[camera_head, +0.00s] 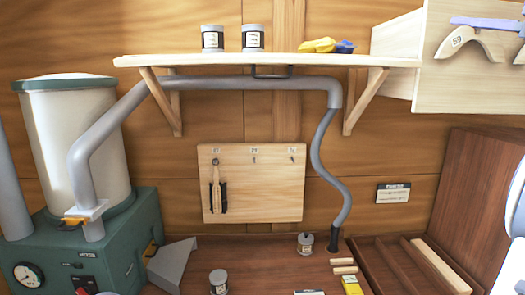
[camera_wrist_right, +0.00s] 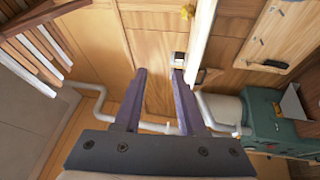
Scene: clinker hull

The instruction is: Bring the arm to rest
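My right gripper (camera_wrist_right: 160,76) shows in the right wrist view. Its two dark purple fingers stand apart with nothing held between them. A wooden wall and a pale upright edge lie beyond the fingertips. I cannot make out this gripper for sure in the head view. My left gripper is not in view.
A wall shelf (camera_head: 270,61) carries two tins and a yellow-and-blue item. Below hang a grey pipe (camera_head: 327,150) and a tool board (camera_head: 253,205) with one brush. A green machine (camera_head: 120,245) with a cream tank (camera_head: 80,135) stands left. Tins and a divided tray (camera_head: 385,265) are on the bench.

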